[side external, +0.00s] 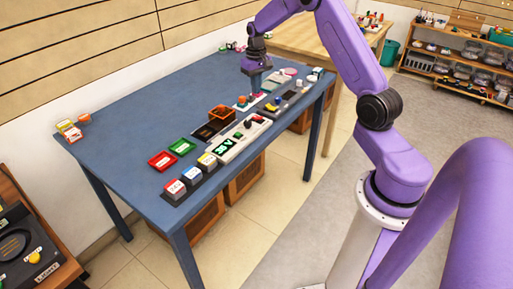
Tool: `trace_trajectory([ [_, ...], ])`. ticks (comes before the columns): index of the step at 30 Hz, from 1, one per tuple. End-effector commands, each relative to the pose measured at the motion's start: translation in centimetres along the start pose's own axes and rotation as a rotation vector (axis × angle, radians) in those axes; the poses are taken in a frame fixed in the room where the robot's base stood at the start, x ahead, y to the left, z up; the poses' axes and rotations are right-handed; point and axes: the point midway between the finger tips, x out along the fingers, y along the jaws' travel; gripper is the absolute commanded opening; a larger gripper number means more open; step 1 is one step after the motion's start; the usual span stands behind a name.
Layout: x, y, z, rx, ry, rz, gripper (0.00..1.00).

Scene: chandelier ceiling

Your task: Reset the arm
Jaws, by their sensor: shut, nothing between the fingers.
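My gripper (256,78) is at the end of my purple arm, pointing down over the far half of the blue table (135,112). It is shut, and I see nothing held in it. It looks a little above the tabletop, but its exact height is hard to tell. Its fingertips are small and partly blurred. A small panel with an orange knob (242,100) lies just in front of and left of my gripper.
Several blocks (175,188) stand at the near corner. The table's left part is mostly clear.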

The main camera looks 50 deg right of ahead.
Motion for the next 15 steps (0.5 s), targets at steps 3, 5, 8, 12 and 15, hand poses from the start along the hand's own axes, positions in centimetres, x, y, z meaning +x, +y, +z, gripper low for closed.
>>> trace_trajectory([
  [3,-2.6,-6.2,2.9,-0.151,0.005,-0.001,0.0],
  [5,-3.6,-8.8,4.6,-0.221,0.006,-0.002,0.0],
  [8,-5.2,-12.7,8.0,-0.339,0.009,-0.003,0.0],
  [12,-7.1,-16.9,13.5,-0.503,0.011,-0.005,0.0],
  [15,-8.2,-19.1,17.8,-0.621,0.013,-0.007,0.0],
])
